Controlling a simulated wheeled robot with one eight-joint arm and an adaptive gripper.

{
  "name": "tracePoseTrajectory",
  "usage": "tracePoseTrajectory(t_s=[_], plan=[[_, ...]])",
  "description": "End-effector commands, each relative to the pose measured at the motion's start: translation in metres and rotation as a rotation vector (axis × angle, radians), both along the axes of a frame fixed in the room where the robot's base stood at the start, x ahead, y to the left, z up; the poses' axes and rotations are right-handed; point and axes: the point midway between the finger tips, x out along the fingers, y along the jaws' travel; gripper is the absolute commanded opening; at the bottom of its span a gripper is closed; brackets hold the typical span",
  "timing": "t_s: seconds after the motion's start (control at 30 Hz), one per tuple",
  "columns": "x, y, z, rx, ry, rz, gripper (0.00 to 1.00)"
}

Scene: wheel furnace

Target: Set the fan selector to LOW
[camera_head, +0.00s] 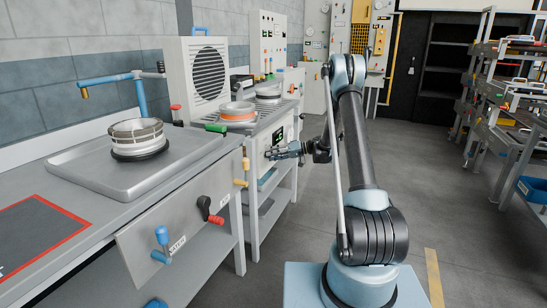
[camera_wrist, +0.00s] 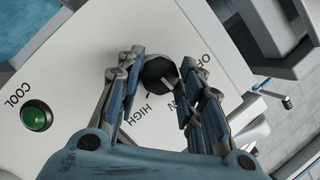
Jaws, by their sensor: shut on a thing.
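The fan selector is a round black knob (camera_wrist: 157,70) on a pale panel (camera_wrist: 100,50) in the wrist view. Lettering beside it reads HIGH at the lower left and what looks like OFF at the upper right. A label between them is partly covered by a finger. I cannot clearly tell which label the knob points to. My gripper (camera_wrist: 160,77) has its blue-grey fingers on both sides of the knob and is shut on it. In the head view my gripper (camera_head: 274,153) reaches the front panel of the far bench unit, where the knob is hidden.
A green button (camera_wrist: 37,116) marked COOL sits left of the knob. In the head view, a near bench carries a metal tray (camera_head: 85,178) with a wheel (camera_head: 137,135). Red and blue handles project from its front. Shelving (camera_head: 490,90) stands at right, with open floor between.

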Motion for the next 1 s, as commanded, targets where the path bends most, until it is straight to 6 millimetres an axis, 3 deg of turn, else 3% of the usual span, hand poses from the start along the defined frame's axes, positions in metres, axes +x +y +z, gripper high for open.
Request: tracePoseTrajectory(t_s=[0.73, 0.77, 0.8, 0.83, 1.0], plan=[[0.0033, -0.0014, -0.0010, 0.028, 0.078, -0.006, 0.11], [0.0033, -0.0015, -0.0010, 0.028, 0.078, -0.006, 0.41], [0.0030, -0.0014, -0.0011, 0.028, 0.078, -0.006, 0.50], [0.0029, -0.0014, -0.0010, 0.028, 0.078, -0.006, 0.54], [0.0020, -0.0011, -0.0008, 0.028, 0.078, -0.004, 0.54]])
